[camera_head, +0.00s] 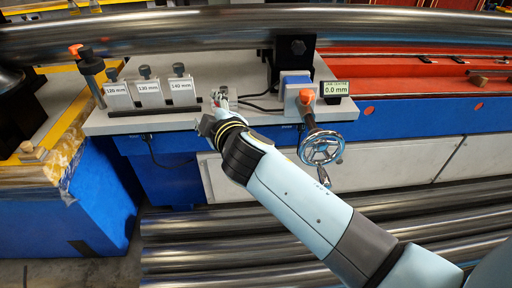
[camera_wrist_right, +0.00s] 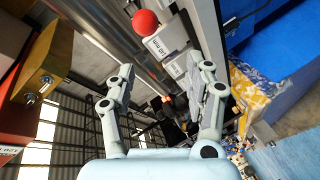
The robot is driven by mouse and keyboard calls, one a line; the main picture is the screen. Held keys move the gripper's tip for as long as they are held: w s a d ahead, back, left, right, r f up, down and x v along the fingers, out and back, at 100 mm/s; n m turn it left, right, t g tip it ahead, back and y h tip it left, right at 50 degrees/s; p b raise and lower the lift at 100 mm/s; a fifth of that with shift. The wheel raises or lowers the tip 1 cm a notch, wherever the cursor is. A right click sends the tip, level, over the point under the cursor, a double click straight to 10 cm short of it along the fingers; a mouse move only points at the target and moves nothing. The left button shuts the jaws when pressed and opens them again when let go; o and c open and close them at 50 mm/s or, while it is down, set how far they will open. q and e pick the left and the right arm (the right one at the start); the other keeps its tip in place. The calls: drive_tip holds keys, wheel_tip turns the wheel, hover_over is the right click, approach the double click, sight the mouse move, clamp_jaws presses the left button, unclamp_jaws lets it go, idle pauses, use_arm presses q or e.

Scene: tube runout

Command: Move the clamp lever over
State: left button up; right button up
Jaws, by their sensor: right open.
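A round red ball knob (camera_wrist_right: 145,22) stands at the top of the right wrist view, ahead of my right gripper (camera_wrist_right: 160,82) and apart from its fingers. I take it for the clamp lever's knob, but its shaft is not clear. My right gripper also shows in the head view (camera_head: 220,97), over the grey bench top (camera_head: 245,72), just right of the labelled blocks. Its fingers are spread, with nothing seen between them. In the head view the gripper covers much of what is at its tip. My left gripper is not in view.
Labelled blocks (camera_head: 150,92) stand left of the gripper, and an orange-topped dark post (camera_head: 90,68) beyond them. A long steel tube (camera_head: 180,30) runs behind. A handwheel (camera_head: 321,148) and a display (camera_head: 335,88) are to the right. More tubes (camera_head: 190,255) lie below.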

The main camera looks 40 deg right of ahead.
drive_tip(key=s+f+g+b, duration=0.1)
drive_tip(key=s+f, duration=0.3)
drive_tip(key=f, duration=0.5)
drive_tip(key=s+f+m+g+y+b, duration=0.1)
drive_tip(key=s+f, duration=0.4)
drive_tip(key=f, duration=0.5)
drive_tip(key=s+f+m+g+y+b, duration=0.1)
drive_tip(key=s+f+g+b, duration=0.1)
drive_tip(key=f, duration=0.8)
drive_tip(key=shift+s+a+f+g, duration=0.2)
drive_tip(key=shift+s+g, duration=0.7)
drive_tip(key=shift+s, duration=0.35)
